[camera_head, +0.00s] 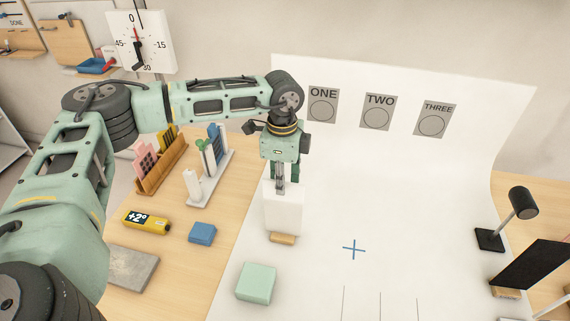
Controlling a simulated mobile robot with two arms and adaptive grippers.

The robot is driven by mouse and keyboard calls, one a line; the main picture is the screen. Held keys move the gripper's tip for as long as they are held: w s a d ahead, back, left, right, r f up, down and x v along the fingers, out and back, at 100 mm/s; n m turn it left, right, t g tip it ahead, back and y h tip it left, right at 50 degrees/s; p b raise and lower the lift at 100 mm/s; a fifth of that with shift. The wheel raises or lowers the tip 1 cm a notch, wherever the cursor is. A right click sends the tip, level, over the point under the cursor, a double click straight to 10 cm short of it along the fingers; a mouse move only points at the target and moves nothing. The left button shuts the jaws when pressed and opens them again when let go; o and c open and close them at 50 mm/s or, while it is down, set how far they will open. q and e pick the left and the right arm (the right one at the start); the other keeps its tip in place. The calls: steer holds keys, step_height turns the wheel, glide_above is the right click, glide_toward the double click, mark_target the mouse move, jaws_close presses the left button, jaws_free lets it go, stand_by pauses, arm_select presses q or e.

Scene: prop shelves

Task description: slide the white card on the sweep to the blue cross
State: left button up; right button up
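The white card (283,212) stands upright on a small wooden foot (283,239), on the left part of the white sweep (400,195). The blue cross (354,249) is marked flat on the sweep, to the right of the card and a little nearer to me. My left gripper (281,187) points down at the top of the card. One finger overlaps the card's front face; the other finger is hidden, so I cannot tell whether it grips. My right gripper is out of view.
A mint block (256,283) lies on the sweep in front of the card. A black lamp (507,220) and a black panel (532,265) stand at the right. A blue block (202,233) and a yellow device (146,221) lie on the wooden table. The sweep around the cross is clear.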

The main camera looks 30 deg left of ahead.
arm_select(q)
step_height(320, 180, down, 4)
steer(key=shift+f+p, duration=0.15)
steer(key=shift+p, duration=0.4)
steer(key=shift+c, duration=0.3)
steer(key=shift+w, duration=0.1)
jaws_close()
